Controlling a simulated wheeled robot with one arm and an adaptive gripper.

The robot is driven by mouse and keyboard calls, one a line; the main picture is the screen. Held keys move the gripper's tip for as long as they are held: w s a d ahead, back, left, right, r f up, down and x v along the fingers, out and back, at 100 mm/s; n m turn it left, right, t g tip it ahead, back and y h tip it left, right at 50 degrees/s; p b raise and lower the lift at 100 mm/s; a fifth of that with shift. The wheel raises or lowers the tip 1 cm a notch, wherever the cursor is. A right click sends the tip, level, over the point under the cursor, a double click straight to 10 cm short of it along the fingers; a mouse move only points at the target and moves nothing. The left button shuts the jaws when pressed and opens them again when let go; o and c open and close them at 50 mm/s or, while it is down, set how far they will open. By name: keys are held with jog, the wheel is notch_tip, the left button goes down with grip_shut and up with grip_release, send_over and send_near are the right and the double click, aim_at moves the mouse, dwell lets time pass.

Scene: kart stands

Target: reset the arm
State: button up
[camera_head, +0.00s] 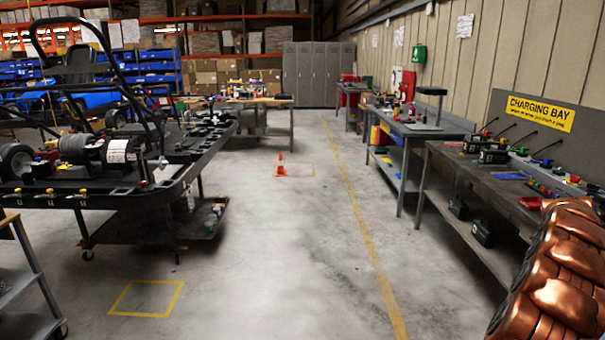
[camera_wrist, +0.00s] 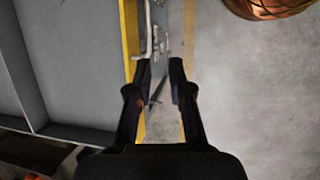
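My gripper (camera_wrist: 161,68) shows in the wrist view with its two dark fingers apart. Nothing is held between them; the floor and a grey and yellow edge with a pale metal handle or latch (camera_wrist: 150,45) show past the fingertips. In the head view my copper-coloured arm (camera_head: 565,270) fills the lower right corner, and the gripper itself is outside that picture. A copper part of my body (camera_wrist: 268,8) also shows at the top right of the wrist view.
A kart (camera_head: 110,150) on a wheeled stand is at left. The charging bench (camera_head: 470,185) and another workbench (camera_head: 410,128) line the right wall. A small orange cone (camera_head: 281,168) stands on the floor ahead.

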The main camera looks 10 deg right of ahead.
jog(key=w+a+r+n+t, duration=0.1)
jog(key=w+a+r, duration=0.2)
jog(key=a, duration=0.5)
jog(key=w+a+r+n, duration=0.15)
jog(key=w+a, duration=0.25)
jog(key=a, duration=0.4)
jog(key=w+a+r+t, duration=0.1)
jog(key=w+a+r, duration=0.2)
jog(key=a, duration=0.5)
jog(key=s+a+r, duration=0.2)
jog(key=a, duration=0.6)
jog(key=s+a+r, duration=0.1)
jog(key=s+a, duration=0.2)
jog(key=a, duration=0.6)
jog(key=s+a+f+y, duration=0.1)
jog(key=s+a+f, duration=0.2)
jog(key=s+a, duration=1.1)
jog(key=s, duration=0.3)
jog(key=shift+s+t, duration=0.2)
jog(key=shift+t, duration=0.1)
jog(key=shift+r, duration=0.1)
